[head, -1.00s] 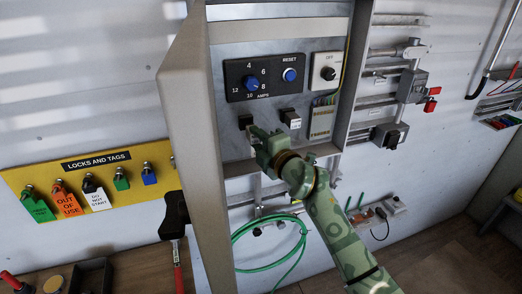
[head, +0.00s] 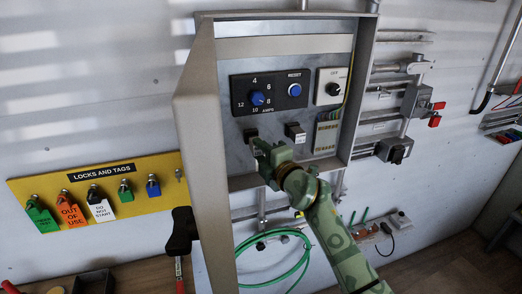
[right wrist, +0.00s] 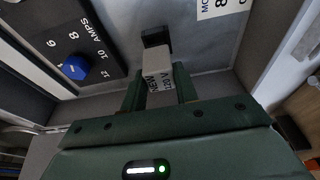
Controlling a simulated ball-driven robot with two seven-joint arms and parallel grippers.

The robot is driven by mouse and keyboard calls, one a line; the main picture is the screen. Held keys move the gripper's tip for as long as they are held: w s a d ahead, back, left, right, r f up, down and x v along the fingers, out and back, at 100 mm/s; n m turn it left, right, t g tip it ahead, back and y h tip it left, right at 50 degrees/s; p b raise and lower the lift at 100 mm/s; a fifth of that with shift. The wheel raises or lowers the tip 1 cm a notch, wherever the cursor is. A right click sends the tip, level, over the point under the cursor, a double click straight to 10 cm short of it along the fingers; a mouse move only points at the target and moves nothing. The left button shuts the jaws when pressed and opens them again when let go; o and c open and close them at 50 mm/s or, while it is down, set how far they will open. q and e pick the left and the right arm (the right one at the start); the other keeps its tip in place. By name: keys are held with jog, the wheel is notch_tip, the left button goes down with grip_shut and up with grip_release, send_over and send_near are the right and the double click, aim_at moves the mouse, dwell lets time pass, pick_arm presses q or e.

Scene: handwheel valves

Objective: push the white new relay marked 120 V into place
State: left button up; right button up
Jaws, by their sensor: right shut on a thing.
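The white relay (right wrist: 158,72), marked NEW and 120 V, is between the fingers of my right gripper (right wrist: 160,90) in the right wrist view. Its far end meets or overlaps a black socket (right wrist: 155,37) on the grey panel; I cannot tell how deep it sits. In the head view my right gripper (head: 264,152) is low on the panel, just below and right of the black socket (head: 251,134). The gripper hides the relay there. My left gripper is not in view.
A second relay-like block (head: 295,132) sits close to the right of the gripper. The dial plate (head: 269,92) is above. The open cabinet door (head: 203,170) stands to the left, and a terminal strip (head: 327,134) to the right.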

jog(key=shift+p, duration=0.45)
dwell(0.8)
jog(key=shift+w+a+b, duration=0.15)
jog(key=shift+w+b, duration=0.1)
jog(key=shift+w, duration=0.3)
jog(key=shift+w+a+b, duration=0.15)
jog(key=shift+w+b, duration=0.1)
jog(key=shift+w, duration=0.3)
dwell(0.7)
jog(key=o, duration=1.1)
jog(key=shift+c, duration=0.2)
jog(key=shift+s, duration=0.1)
